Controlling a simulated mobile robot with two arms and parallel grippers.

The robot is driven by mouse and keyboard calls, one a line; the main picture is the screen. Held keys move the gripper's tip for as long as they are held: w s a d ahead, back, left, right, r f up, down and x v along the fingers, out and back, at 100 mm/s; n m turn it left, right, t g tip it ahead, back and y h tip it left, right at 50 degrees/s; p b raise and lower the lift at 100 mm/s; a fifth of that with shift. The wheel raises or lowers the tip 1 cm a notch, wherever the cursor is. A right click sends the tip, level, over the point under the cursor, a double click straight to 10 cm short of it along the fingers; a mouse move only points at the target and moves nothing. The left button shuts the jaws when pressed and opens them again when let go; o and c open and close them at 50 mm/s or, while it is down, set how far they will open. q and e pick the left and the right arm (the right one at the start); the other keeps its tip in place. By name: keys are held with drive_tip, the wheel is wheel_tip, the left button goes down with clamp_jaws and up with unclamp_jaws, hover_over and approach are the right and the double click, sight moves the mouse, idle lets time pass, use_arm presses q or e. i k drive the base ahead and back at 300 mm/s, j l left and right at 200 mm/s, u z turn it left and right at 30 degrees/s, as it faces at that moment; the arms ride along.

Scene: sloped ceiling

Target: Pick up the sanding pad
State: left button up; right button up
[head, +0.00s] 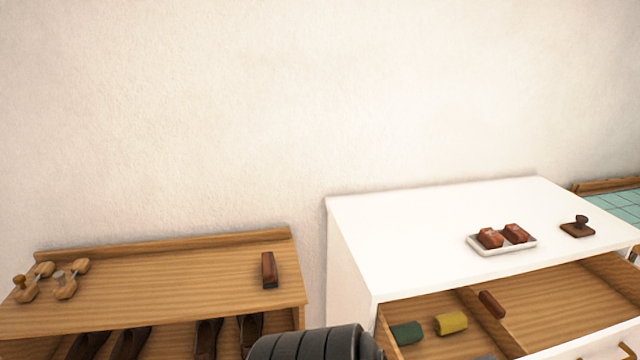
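I cannot tell for certain which thing is the sanding pad. A flat brown pad with a round knob on top (578,228) lies at the right of the white dresser top. A narrow brown block (268,270) stands at the right end of the wooden shoe rack. A similar small brown block (491,304) lies in the open dresser drawer, against a divider. Neither of my grippers shows in the head view. Only a dark ribbed arm part of mine shows at the bottom centre, and nothing is seen held.
A white tray (477,245) with two reddish-brown blocks sits on the white dresser (400,220). The open drawer (560,304) holds green and yellow rolls. Two wooden shoe trees (70,279) lie on the shoe rack (170,278), with dark shoes below. A wall stands behind.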

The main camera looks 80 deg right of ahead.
sight(578, 229)
drive_tip(key=z, duration=4.25)
